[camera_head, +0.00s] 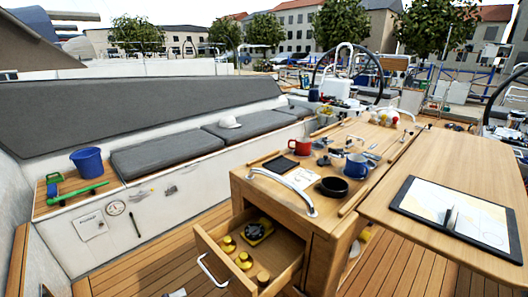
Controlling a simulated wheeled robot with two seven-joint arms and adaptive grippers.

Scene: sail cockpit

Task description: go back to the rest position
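Neither of my grippers shows in the head view, and no arm of mine can be made out. The wooden cockpit table (333,208) stands right of centre. Its drawer (222,247) is pulled open toward the lower left and has a pale bar handle (213,274). Inside the drawer lie a black round item on a yellow base (257,230) and several small yellow-and-dark pieces (244,260). A small pale object (175,293) is cut off at the bottom edge; I cannot tell what it is.
On the table are a red mug (299,146), a blue mug (356,166), a black bowl (332,187) and small items. A clipboard chart (459,217) lies on the right leaf. A blue bucket (88,162) stands on the left bench. The deck (140,262) left of the drawer is mostly clear.

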